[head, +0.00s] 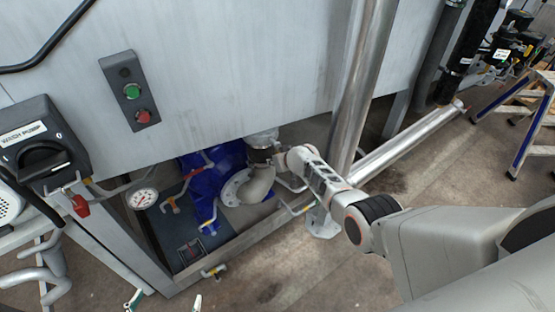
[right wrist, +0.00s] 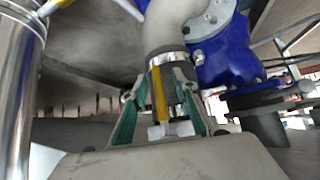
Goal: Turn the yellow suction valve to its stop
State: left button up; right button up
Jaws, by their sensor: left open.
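The yellow suction valve lever (right wrist: 159,95) shows as a narrow upright bar in the right wrist view, in front of a ribbed collar below the grey pipe elbow (right wrist: 172,28). My right gripper (right wrist: 165,88) has its green-padded fingers on either side of the lever. The fingers are apart, with a gap at the lever's right; contact on its left cannot be told. In the head view my right arm reaches in to the pipe elbow (head: 260,187), and I cannot make out the lever there. My left gripper (head: 166,300) is open and empty at the bottom edge.
The blue pump (head: 228,160) stands beside the elbow under a large grey tank (head: 230,60). A steel post (head: 362,80) and a low frame rail (head: 225,262) border the space. A gauge (head: 142,199) and small valve handles (head: 172,204) sit at left. Open floor lies in front.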

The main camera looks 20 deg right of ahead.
jog(key=shift+r, duration=0.2)
jog(key=v, duration=1.1)
jog(key=shift+s+r, duration=0.25)
jog(key=shift+s, duration=0.1)
dwell(0.5)
jog(key=s+f+n+t, duration=0.1)
jog(key=s+f, duration=0.3)
jog(key=s, duration=0.7)
jog(key=s+f+n+t, duration=0.1)
jog(key=s+f, duration=0.3)
jog(key=s, duration=0.7)
jog(key=s+a+r+y, duration=0.1)
jog(key=s+a, duration=0.2)
jog(key=s, duration=0.7)
jog(key=shift+s+r+n, duration=0.3)
jog(key=shift+r+n, duration=0.1)
